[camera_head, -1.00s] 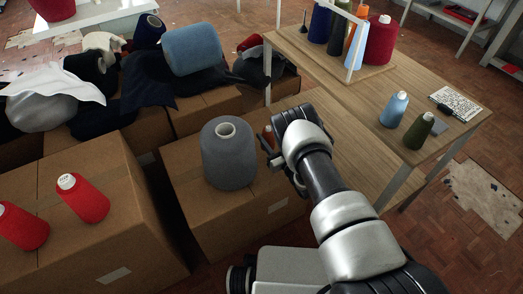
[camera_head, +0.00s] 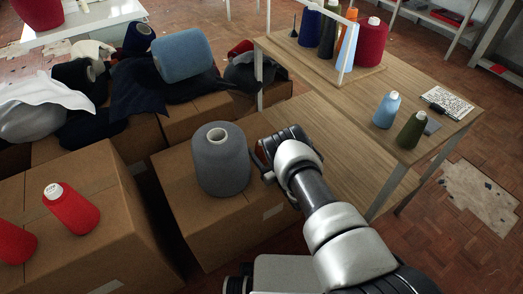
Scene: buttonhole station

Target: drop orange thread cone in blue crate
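An orange thread cone (camera_head: 365,27) stands in the group of cones at the back of the wooden table, partly hidden by a light blue cone and a white frame post. No blue crate is in view. My gripper (camera_head: 262,161) points down just right of a large grey cone (camera_head: 220,165), above the box's right edge. The arm's wrist hides most of the gripper, so I cannot tell whether its fingers are open or shut, or whether they hold anything.
The wooden table (camera_head: 400,145) also bears a blue cone (camera_head: 386,110), a green cone (camera_head: 410,131) and a card (camera_head: 446,102). Cardboard boxes (camera_head: 95,250) at left carry red cones (camera_head: 72,210) and dark cloth. Floor shows at right.

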